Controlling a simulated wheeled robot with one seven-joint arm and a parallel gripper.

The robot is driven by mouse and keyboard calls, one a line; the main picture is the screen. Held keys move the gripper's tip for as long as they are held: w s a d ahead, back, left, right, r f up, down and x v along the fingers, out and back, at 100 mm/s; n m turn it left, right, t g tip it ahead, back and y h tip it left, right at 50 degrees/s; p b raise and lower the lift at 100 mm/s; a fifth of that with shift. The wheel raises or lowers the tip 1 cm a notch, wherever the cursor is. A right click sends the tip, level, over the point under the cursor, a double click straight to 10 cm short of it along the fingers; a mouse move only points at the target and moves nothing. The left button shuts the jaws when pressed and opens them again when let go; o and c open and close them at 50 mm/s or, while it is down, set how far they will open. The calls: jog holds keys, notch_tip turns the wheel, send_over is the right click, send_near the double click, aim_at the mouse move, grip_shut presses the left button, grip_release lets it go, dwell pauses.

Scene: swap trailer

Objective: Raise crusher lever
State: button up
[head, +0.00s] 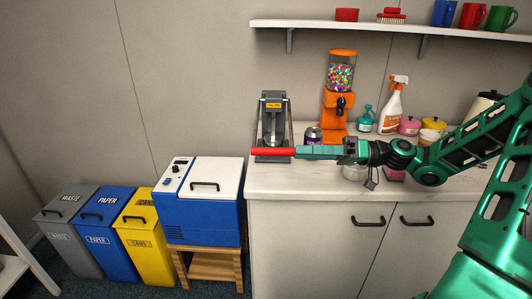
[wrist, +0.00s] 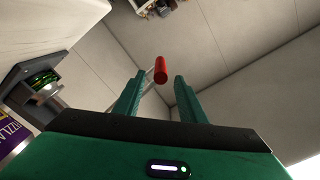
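The grey can crusher (head: 273,115) stands upright on the left end of the white counter, with a yellow label on its front. Its lever ends in a red handle (head: 272,151), which lies low and level in front of the crusher base. The red handle also shows in the wrist view (wrist: 161,70). My gripper (head: 299,152) reaches in from the right, its fingertips at the handle's right end. In the wrist view my gripper (wrist: 160,80) is open, with the handle between the fingertips in the picture and a gap on each side. I cannot tell how deep the handle lies.
A purple can (head: 313,134) stands just behind my gripper. An orange candy dispenser (head: 337,110), a spray bottle (head: 392,105) and small jars stand behind my arm. A blue-and-white cooler (head: 203,200) and several bins are left of the counter (head: 290,186). A shelf (head: 400,29) hangs above.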

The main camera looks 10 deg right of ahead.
aim_at(255, 152)
jog(key=x, duration=1)
jog(key=shift+a, duration=0.3)
jog(key=shift+w, duration=0.1)
grip_shut()
